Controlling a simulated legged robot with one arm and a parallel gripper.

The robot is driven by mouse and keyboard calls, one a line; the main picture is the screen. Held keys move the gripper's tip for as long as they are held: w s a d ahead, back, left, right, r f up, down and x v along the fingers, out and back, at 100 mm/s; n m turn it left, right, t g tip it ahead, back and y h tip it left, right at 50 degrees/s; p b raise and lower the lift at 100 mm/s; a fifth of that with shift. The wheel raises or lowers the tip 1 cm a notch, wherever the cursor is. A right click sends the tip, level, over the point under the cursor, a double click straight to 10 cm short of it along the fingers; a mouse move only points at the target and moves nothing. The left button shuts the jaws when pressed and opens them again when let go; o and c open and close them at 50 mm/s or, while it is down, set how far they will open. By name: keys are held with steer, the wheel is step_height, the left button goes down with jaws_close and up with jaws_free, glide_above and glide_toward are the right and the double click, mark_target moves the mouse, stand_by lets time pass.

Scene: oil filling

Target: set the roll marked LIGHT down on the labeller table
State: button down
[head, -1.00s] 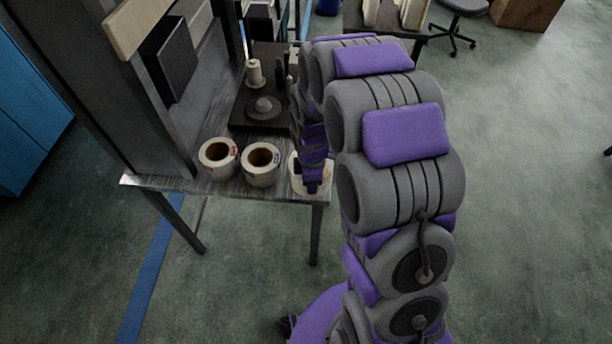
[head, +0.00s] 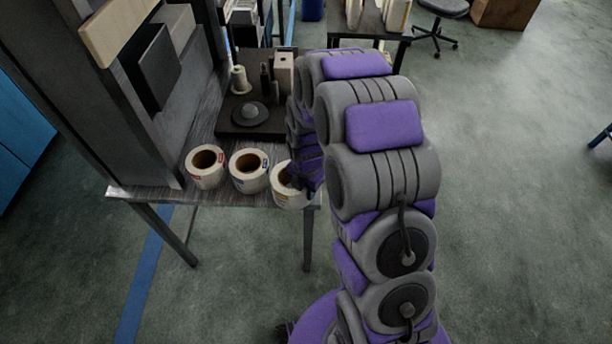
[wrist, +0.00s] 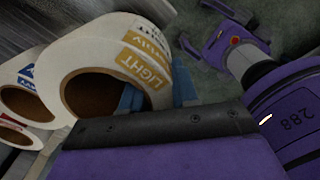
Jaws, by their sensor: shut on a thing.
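The roll marked LIGHT (wrist: 100,60) is a white roll with gold lettering, large in the wrist view. My gripper (wrist: 155,92) is shut on its wall, with one blue finger at the core hole and the other outside. In the head view the roll (head: 284,192) is at the front right corner of the wooden labeller table (head: 150,190), partly covered by my arm. I cannot tell whether the roll touches the tabletop.
Two other white rolls, one with a red mark (head: 206,168) and one with a blue mark (head: 248,172), stand in a row to the left. A dark base with a spindle disc (head: 250,115) is behind them. A grey upright panel (head: 130,110) bounds the left side.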

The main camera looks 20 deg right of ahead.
steer(key=w+d+f, duration=0.1)
steer(key=w, duration=0.1)
steer(key=w+d+f+b, duration=0.1)
steer(key=w+f, duration=0.1)
steer(key=w, duration=0.1)
steer(key=w+d+f+b, duration=0.1)
steer(key=w, duration=0.2)
steer(key=shift+d+f, duration=0.15)
steer(key=shift+f, duration=0.05)
steer(key=c, duration=0.8)
jaws_free()
steer(key=shift+s, duration=0.1)
steer(key=shift+c, duration=0.2)
